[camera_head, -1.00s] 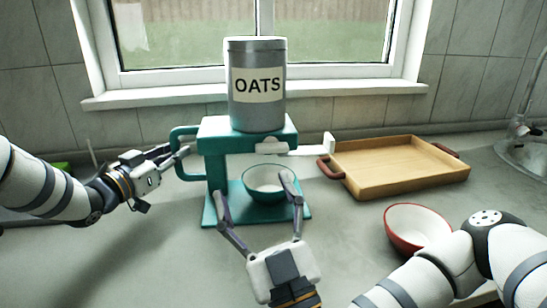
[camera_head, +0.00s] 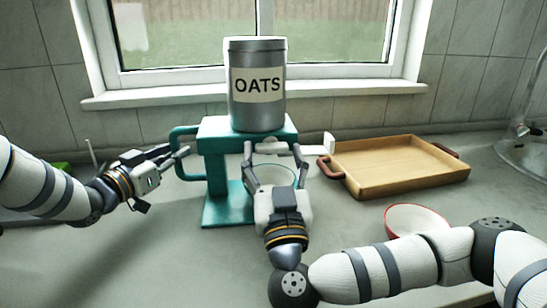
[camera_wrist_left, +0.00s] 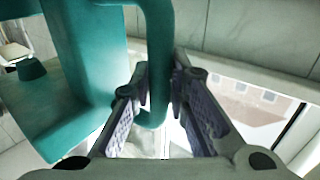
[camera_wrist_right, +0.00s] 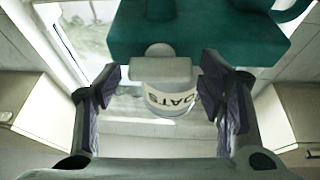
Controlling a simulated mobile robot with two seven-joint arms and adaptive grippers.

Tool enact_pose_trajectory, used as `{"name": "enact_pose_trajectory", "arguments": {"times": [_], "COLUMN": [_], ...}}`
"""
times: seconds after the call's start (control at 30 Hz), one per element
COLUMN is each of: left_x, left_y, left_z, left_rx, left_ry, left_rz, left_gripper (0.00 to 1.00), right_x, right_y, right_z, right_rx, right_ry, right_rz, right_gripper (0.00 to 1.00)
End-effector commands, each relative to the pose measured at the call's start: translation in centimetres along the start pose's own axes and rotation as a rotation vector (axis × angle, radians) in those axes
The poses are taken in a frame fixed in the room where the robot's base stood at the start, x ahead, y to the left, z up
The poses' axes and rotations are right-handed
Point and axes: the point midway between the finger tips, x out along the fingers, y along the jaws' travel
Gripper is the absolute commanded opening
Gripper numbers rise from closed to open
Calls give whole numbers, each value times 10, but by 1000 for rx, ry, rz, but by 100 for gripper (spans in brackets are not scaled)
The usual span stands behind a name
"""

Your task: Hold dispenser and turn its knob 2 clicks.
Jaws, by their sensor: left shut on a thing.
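The teal dispenser (camera_head: 215,150) stands on the counter with a grey canister (camera_head: 257,85) labelled OATS on top. My left gripper (camera_head: 178,155) is shut on the dispenser's teal side handle (camera_wrist_left: 160,45), which passes between its fingers in the left wrist view. My right gripper (camera_head: 275,152) is open in front of the dispenser, below the canister. In the right wrist view, the white knob (camera_wrist_right: 160,70) lies between its spread fingers, with visible gaps on both sides. In the head view, my right gripper mostly hides the knob and partly covers the teal bowl (camera_head: 272,175).
A white arm-like piece (camera_head: 328,144) sticks out at the dispenser's right. A wooden tray (camera_head: 400,168) with brown handles lies to the right. A red-rimmed bowl (camera_head: 408,216) sits behind my right arm. A sink (camera_head: 522,150) is at far right, and a window is behind.

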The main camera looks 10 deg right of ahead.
Motion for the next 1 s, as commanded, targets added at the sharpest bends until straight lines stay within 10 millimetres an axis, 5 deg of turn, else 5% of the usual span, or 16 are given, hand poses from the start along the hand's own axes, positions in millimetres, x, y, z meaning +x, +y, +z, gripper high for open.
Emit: {"name": "enact_pose_trajectory", "arguments": {"times": [0.03, 0.13, 0.57, 1.0], "left_x": [0, 0, 0, 0], "left_y": [0, 0, 0, 0], "left_z": [0, 0, 0, 0], "left_rx": [0, 0, 0, 0], "left_ry": [1, 1, 1, 1], "left_rz": [0, 0, 0, 0], "left_gripper": [0, 0, 0, 0], "right_x": [0, 0, 0, 1], "right_y": [0, 0, -1, -5], "right_z": [0, 0, -1, -2], "right_rx": [0, 0, 73, 422], "right_ry": [1, 1, 1, 2], "right_rz": [0, 0, 30, 174], "right_gripper": [44, 23, 24, 24]}}
